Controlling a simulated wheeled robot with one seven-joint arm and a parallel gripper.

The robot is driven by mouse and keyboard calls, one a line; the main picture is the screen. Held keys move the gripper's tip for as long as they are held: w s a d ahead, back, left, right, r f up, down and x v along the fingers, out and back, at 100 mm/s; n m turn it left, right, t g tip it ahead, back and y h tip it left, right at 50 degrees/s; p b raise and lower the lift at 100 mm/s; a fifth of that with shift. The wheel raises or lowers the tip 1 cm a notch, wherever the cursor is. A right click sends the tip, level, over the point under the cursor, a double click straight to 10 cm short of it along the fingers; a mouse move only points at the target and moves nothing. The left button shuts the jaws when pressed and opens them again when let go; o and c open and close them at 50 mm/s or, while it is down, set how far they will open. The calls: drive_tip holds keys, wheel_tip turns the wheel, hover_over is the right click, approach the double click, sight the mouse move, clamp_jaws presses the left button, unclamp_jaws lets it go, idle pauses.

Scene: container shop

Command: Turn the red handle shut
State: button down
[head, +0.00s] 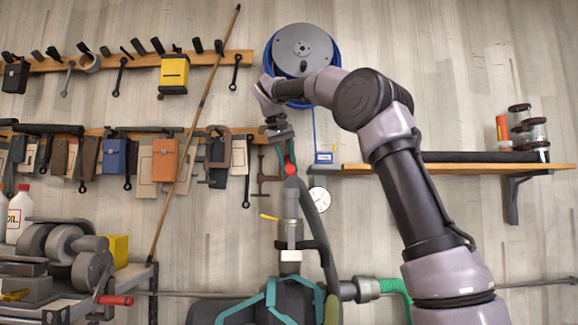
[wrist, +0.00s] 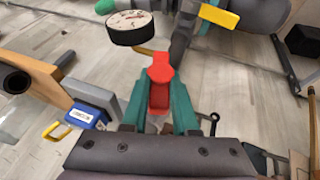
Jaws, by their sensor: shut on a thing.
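The red handle (head: 290,169) shows small in the head view, at the top of a grey upright pipe (head: 291,205). In the wrist view the red handle (wrist: 160,68) is in the middle, pointing up the picture towards the pipework. My gripper (head: 286,158) reaches down to it from above. Its teal fingers (wrist: 160,105) lie on either side of the handle in the wrist view, and the gripper is shut on it. The handle's lower part is partly hidden between the fingers. Its exact joint with the pipe is hard to make out.
A round gauge (head: 319,199) sits just right of the pipe. A yellow lever (head: 269,217) sticks out lower left. A wooden shelf (head: 440,170) with jars is at right, a blue reel (head: 331,52) above. A long pole (head: 190,140) leans at left beside racks of hanging tools.

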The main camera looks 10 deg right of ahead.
drive_tip(key=h, duration=0.3)
drive_tip(key=shift+a+f+n, duration=0.15)
drive_tip(key=shift+a+n, duration=0.25)
drive_tip(key=h, duration=0.3)
drive_tip(key=shift+a+f+n+g+h, duration=0.15)
drive_tip(key=shift+n+g+h, duration=0.15)
drive_tip(key=shift+n+h, duration=0.1)
drive_tip(key=shift+w+f+n+h, duration=0.15)
drive_tip(key=shift+n+h, duration=0.2)
drive_tip(key=shift+h, duration=0.8)
drive_tip(key=shift+s+f+n+h, duration=0.1)
drive_tip(key=shift+n+h, duration=0.3)
drive_tip(key=shift+h, duration=0.7)
drive_tip(key=shift+w+f+n+h, duration=0.15)
drive_tip(key=shift+n+h, duration=0.2)
drive_tip(key=shift+h, duration=0.8)
drive_tip(key=shift+s, duration=0.1)
drive_tip(key=c, duration=0.7)
unclamp_jaws()
